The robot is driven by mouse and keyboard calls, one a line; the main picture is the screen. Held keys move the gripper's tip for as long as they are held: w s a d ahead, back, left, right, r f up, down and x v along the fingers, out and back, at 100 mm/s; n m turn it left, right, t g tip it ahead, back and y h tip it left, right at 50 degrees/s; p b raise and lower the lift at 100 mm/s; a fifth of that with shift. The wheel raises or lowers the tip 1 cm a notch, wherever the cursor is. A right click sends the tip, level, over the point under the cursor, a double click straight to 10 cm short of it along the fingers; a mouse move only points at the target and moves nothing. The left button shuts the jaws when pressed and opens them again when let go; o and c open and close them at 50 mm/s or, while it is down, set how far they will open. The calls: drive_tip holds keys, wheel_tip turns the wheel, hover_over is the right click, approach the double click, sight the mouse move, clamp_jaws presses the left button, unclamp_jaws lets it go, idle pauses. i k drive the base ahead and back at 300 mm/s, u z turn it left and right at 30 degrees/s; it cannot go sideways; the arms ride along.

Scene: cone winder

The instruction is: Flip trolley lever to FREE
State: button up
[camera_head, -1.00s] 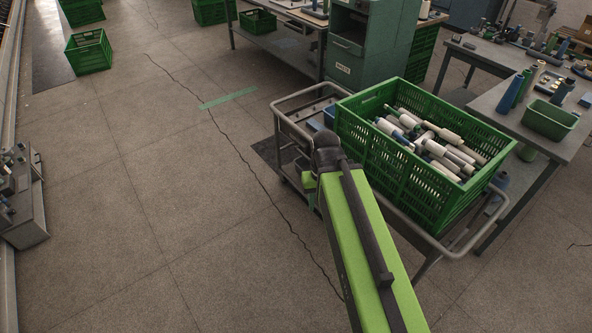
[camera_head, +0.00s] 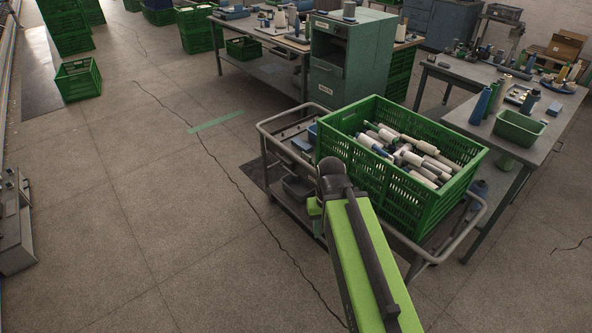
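The trolley (camera_head: 262,140) is a grey tube-framed cart at the centre right. A green slatted crate (camera_head: 395,192) full of white, grey and blue cones (camera_head: 405,152) stands on it. My lime-green arm reaches from the bottom of the picture up to the trolley's near left side, with its dark joint in front of the frame. My gripper is hidden behind or below that joint, so its fingers cannot be seen. The trolley's lever cannot be made out; my arm covers part of the trolley's lower side.
A green cabinet (camera_head: 345,60) and a workbench (camera_head: 262,40) stand behind the trolley. A table (camera_head: 475,128) with cones and a green bin (camera_head: 519,127) is close on the right. A green crate (camera_head: 78,80) sits on the floor at the upper left.

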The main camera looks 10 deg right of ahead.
sight(297, 176)
drive_tip(key=i, duration=0.8)
drive_tip(key=u, duration=1.5)
drive_tip(key=i, duration=0.45)
drive_tip(key=u, duration=0.25)
drive_tip(key=k, duration=0.9)
drive_tip(key=z, duration=0.15)
drive_tip(key=i, duration=0.85)
drive_tip(key=u, duration=0.05)
